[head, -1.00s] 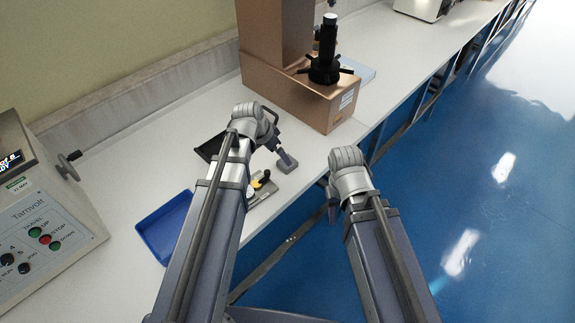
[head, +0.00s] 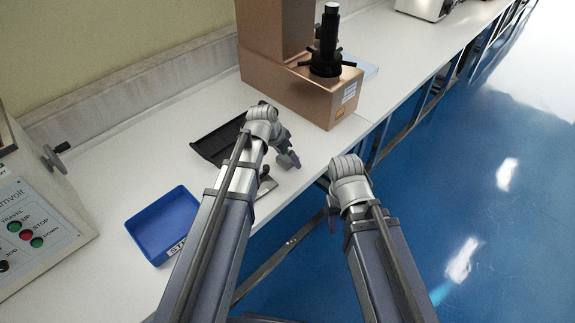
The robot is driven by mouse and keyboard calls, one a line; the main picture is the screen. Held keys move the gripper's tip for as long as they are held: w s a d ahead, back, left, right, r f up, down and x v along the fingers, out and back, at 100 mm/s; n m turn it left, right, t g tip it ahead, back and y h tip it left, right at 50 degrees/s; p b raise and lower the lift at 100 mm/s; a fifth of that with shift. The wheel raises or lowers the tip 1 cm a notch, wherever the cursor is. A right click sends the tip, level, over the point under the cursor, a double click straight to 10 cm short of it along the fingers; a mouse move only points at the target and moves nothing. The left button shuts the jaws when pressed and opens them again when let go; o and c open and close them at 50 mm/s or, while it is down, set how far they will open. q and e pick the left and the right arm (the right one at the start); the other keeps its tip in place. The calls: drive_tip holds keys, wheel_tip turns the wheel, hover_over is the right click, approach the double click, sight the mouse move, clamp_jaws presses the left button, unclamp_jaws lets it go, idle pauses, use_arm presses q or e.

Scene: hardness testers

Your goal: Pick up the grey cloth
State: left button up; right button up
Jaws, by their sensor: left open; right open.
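I cannot clearly pick out the grey cloth in the head view; my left arm hides part of the bench. My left gripper (head: 288,160) is over the bench near its front edge, pointing down and right, with its jaws open. A small grey piece shows at its end, and I cannot tell whether it is only a finger. My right gripper (head: 333,218) is beyond the bench's front edge, above the blue floor, open and mostly hidden behind its own wrist.
A blue tray (head: 151,250) with a label and a black tray (head: 207,152) lie on the white bench (head: 120,180). A small metal plate (head: 267,188) lies near the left gripper. A copper-coloured tester (head: 290,100) stands behind, and a grey control unit (head: 60,215) stands at left.

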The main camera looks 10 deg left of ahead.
sight(287, 157)
use_arm(q)
drive_tip(key=shift+c, duration=0.2)
drive_tip(key=c, duration=1.3)
wheel_tip(287, 157, up, 10)
drive_tip(key=p, duration=1)
